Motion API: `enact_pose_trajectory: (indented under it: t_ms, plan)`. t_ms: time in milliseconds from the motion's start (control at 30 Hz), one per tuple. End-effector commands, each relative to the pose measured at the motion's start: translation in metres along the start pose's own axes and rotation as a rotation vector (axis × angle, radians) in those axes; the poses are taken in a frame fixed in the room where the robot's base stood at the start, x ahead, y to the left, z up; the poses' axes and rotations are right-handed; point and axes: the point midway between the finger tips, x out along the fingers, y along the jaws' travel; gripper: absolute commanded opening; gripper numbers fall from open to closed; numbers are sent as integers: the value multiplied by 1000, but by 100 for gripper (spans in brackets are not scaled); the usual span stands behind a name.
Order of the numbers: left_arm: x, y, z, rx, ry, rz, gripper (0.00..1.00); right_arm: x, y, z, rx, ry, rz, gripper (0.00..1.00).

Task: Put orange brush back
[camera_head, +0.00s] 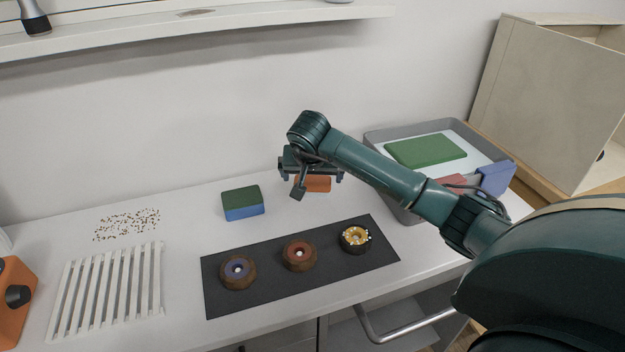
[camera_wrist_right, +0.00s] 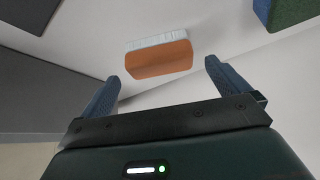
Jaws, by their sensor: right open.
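The orange brush (camera_head: 313,184) lies on the white counter behind the dark mat, partly hidden by my right gripper (camera_head: 311,174). In the right wrist view the orange brush (camera_wrist_right: 158,58) shows an orange back and a strip of white bristles. It lies ahead of the fingertips, roughly centred between the two blue fingers of my right gripper (camera_wrist_right: 162,72), with a gap on each side. The right gripper is open and empty. My left gripper is in neither view.
A green-and-blue sponge (camera_head: 243,204) sits left of the brush. A dark mat (camera_head: 330,278) holds three round wheel-like parts. A grey tray (camera_head: 385,140) with a green pad stands right. A white slatted rack (camera_head: 108,290) and scattered crumbs lie left. A shelf (camera_head: 130,28) overhangs the back.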

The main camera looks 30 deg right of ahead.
Motion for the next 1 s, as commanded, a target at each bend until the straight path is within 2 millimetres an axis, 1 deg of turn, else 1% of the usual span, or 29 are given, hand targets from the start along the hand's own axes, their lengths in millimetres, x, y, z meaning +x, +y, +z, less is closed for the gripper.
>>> enact_pose_trajectory:
  t_ms: [33, 200, 300, 400, 567, 1000]
  plan:
    - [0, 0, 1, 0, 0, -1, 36, -13, 0, -2, 0, 7, -2, 100]
    - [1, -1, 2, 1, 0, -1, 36, -48, 0, -1, 0, 5, -2, 100]
    - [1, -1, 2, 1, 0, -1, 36, -64, 0, -1, 0, 4, -1, 100]
    - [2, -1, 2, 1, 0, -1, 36, -75, 0, 0, 1, 2, -1, 100]
    - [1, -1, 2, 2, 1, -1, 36, -82, 0, 0, 0, 0, 1, 100]
    - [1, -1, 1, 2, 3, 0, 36, -82, 0, 0, 1, 0, 1, 100]
